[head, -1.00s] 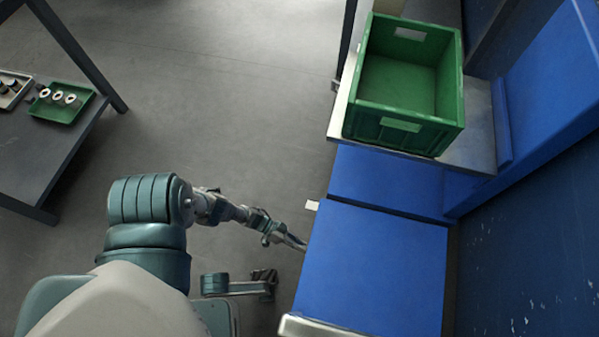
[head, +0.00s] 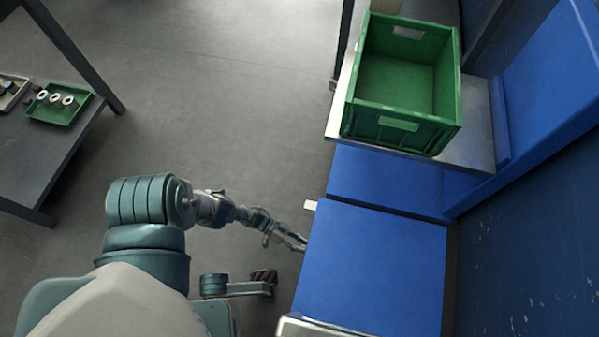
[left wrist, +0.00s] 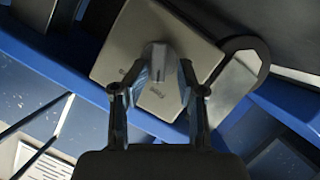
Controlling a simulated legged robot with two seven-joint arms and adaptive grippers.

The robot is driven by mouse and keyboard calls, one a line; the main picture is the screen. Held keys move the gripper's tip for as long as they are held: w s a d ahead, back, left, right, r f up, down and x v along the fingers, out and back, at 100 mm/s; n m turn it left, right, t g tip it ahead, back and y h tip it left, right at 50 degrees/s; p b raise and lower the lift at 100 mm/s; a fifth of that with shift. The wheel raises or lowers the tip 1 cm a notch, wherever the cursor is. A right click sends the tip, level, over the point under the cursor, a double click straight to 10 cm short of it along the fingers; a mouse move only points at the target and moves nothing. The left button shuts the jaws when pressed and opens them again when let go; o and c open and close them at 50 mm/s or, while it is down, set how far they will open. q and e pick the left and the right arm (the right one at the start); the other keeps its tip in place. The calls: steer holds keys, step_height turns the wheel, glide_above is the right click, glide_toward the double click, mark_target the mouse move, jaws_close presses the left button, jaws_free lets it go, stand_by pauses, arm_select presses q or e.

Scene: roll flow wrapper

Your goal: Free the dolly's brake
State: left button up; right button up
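My left gripper (head: 300,243) reaches down to the left side of the blue machine body in the head view, where its fingertips are partly hidden. In the left wrist view the two fingers (left wrist: 165,72) stand on either side of a small metal knob (left wrist: 159,58) in front of a grey square plate (left wrist: 190,30). The fingertips are close to the knob, but I cannot tell whether they press on it. I cannot make out a dolly or clearly identify its brake. My right gripper is not in view.
A green crate (head: 352,118) stands on a pale shelf (head: 478,150) at the back right. A dark table (head: 50,150) at the left bears a green tray (head: 48,117) with small parts. A white tab (head: 310,205) sticks out from the blue body (head: 375,265). Grey floor between is clear.

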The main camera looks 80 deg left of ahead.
arm_select(q)
steer(key=v, duration=1.2)
steer(key=shift+f, duration=0.1)
